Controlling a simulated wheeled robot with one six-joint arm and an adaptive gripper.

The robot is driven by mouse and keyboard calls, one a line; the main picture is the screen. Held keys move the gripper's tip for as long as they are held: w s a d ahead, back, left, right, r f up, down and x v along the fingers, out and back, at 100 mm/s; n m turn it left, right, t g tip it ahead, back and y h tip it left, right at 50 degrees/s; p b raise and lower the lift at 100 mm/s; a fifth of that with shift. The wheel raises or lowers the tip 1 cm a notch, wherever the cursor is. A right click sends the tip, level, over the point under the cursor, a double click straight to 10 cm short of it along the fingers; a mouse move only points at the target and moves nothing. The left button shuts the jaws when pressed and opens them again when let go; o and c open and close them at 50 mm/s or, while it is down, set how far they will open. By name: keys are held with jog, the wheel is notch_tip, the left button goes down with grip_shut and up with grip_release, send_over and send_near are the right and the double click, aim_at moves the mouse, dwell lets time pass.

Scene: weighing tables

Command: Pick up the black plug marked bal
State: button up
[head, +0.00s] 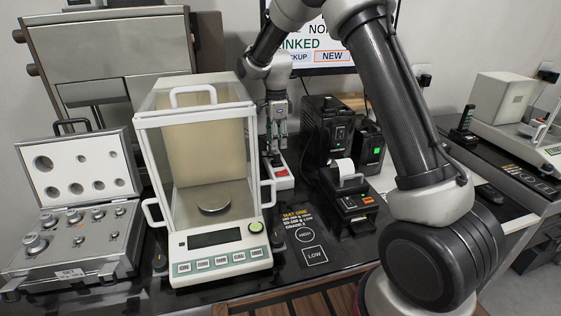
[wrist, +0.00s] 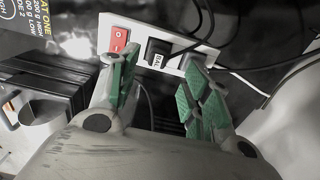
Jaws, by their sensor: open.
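The black plug marked BAL (wrist: 157,52) sits in a white power strip (wrist: 136,38) in the wrist view, right of the strip's red switch (wrist: 119,40). My gripper (wrist: 160,78) is open, its green-padded fingers on either side of the plug's line and the plug just beyond their gap. I cannot tell whether they touch it. In the head view my gripper (head: 277,135) points down over the back of the strip (head: 283,182), behind the balance. The plug's label cannot be read there.
A second dark plug (wrist: 190,60) sits close by in the strip, near the right finger, with black cables around it. The glass-sided balance (head: 222,243) stands left of my gripper in the head view. Black power units (head: 326,130) and a small printer (head: 352,200) stand right.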

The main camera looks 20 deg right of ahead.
aim_at(277, 153)
jog(key=f, duration=0.6)
jog(key=shift+s+f, duration=0.15)
jog(key=shift+s, duration=0.05)
grip_shut()
